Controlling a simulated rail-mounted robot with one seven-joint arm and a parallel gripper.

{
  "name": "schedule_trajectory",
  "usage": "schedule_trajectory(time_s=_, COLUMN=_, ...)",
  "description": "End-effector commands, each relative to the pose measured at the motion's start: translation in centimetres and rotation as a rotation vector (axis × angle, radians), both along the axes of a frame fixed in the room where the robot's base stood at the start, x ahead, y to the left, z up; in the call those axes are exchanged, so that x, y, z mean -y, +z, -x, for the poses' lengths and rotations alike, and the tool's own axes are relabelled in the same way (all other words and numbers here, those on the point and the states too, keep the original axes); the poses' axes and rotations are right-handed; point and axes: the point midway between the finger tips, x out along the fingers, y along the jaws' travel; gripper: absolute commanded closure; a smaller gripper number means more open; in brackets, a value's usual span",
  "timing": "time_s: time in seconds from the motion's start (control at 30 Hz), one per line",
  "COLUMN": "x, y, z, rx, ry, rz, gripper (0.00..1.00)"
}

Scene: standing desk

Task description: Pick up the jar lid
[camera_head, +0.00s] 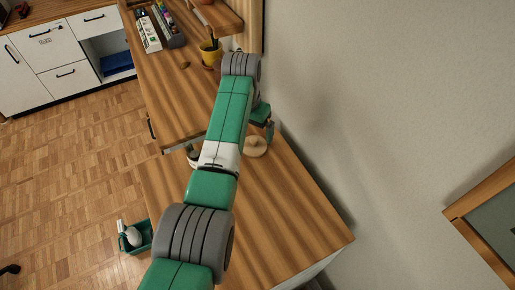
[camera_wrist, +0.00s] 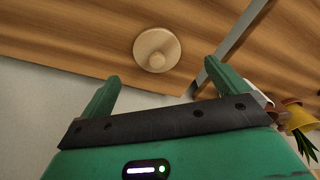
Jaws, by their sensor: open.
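The jar lid (camera_head: 257,151) is a round, pale wooden disc with a small knob. It lies on the lower wooden desk surface near the wall. In the wrist view, the lid (camera_wrist: 146,42) is fully visible, knob facing the camera, just beyond the fingertips and roughly midway between them. My gripper (camera_wrist: 161,71) is open, its two green fingers wide apart with nothing between them. In the head view, my gripper (camera_head: 267,126) is beside and above the lid, apart from it. My arm partly blocks the desk there.
A step edge separates the lower desk surface (camera_head: 285,205) from the higher desktop (camera_head: 175,95). A yellow plant pot (camera_head: 210,54) and a pen organizer (camera_head: 167,27) stand on the higher part. The wall is close on the right.

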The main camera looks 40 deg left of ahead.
Motion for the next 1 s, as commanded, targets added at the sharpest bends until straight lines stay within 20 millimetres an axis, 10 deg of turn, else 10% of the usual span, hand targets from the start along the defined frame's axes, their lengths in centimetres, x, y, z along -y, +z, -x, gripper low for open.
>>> schedule_trajectory(time_s=0.4, x=0.3, y=-5.7, z=-1.1, rx=-0.001, ry=0.0, rz=0.0, gripper=0.01)
schedule_trajectory(time_s=0.7, x=0.2, y=-6.3, z=-1.3, rx=0.002, ry=-0.001, rz=-0.002, gripper=0.01)
schedule_trajectory(time_s=1.0, x=0.2, y=-6.3, z=-1.2, rx=0.001, ry=-0.001, rz=-0.001, gripper=0.49)
